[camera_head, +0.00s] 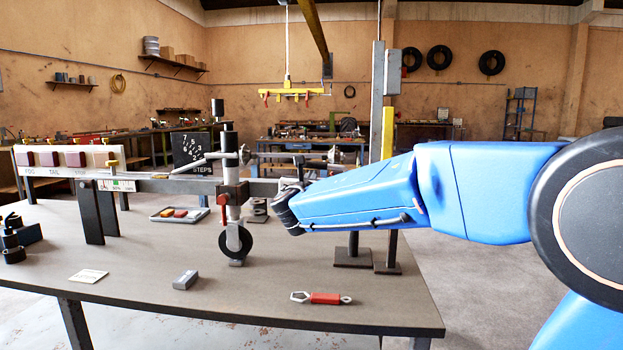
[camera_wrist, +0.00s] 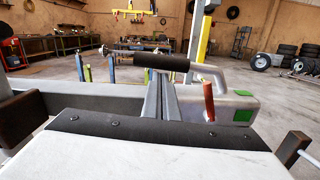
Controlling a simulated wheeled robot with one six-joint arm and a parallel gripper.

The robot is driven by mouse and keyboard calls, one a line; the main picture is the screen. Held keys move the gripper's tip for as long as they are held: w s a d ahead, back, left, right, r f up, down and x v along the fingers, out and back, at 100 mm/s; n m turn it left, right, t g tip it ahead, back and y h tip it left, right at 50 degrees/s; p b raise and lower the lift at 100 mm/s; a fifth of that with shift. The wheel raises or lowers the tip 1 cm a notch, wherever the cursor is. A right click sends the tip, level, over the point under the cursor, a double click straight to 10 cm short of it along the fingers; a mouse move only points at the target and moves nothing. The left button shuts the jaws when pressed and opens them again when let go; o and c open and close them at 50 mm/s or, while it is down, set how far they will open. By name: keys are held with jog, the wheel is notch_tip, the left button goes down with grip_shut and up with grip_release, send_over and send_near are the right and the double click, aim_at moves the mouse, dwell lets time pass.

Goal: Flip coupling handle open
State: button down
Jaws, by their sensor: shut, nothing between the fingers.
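The coupling (camera_wrist: 232,104) is a grey casting with green patches, on the right in the wrist view. Its grey handle (camera_wrist: 207,76) rises from it and runs left to a black grip (camera_wrist: 148,60). A red upright piece (camera_wrist: 208,100) stands beside it. My gripper (camera_wrist: 162,76) is shut and empty, its two grey fingers together just under the black grip. Whether they touch it I cannot tell. In the head view my blue arm reaches in from the right and its dark end hides most of the coupling; the fingers cannot be made out.
The drawbar (camera_head: 160,186) runs left to right above the table (camera_head: 130,253). A jockey wheel (camera_head: 236,241) stands left of my wrist. A red tool (camera_head: 324,298), a grey block (camera_head: 185,280) and a tray (camera_head: 165,219) lie on the table. Its front is mostly clear.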

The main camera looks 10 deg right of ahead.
jog(key=shift+r, duration=0.15)
jog(key=shift+s+d+r+m, duration=0.1)
jog(key=shift+d+r+m, duration=0.05)
jog(key=shift+r+m, duration=0.5)
jog(key=shift+d+r+m, duration=0.15)
jog(key=shift+r+m, duration=0.4)
jog(key=shift+m, duration=0.1)
jog(key=r+m, duration=0.1)
jog(key=d+r+m, duration=0.1)
jog(key=m, duration=0.1)
jog(key=d+r+m, duration=0.1)
jog(key=shift+s+d+r+m, duration=0.15)
jog(key=shift+s+r+m, duration=0.25)
jog(key=d+r+m, duration=0.1)
jog(key=d+m, duration=0.1)
jog(key=shift+s+r+m, duration=0.3)
jog(key=shift+r+m, duration=0.1)
jog(key=shift+s+d+r, duration=0.2)
jog(key=shift+d+r, duration=0.1)
jog(key=shift+d, duration=0.3)
jog(key=shift+d+r+h, duration=0.1)
jog(key=shift+h, duration=0.3)
jog(key=shift+s, duration=0.15)
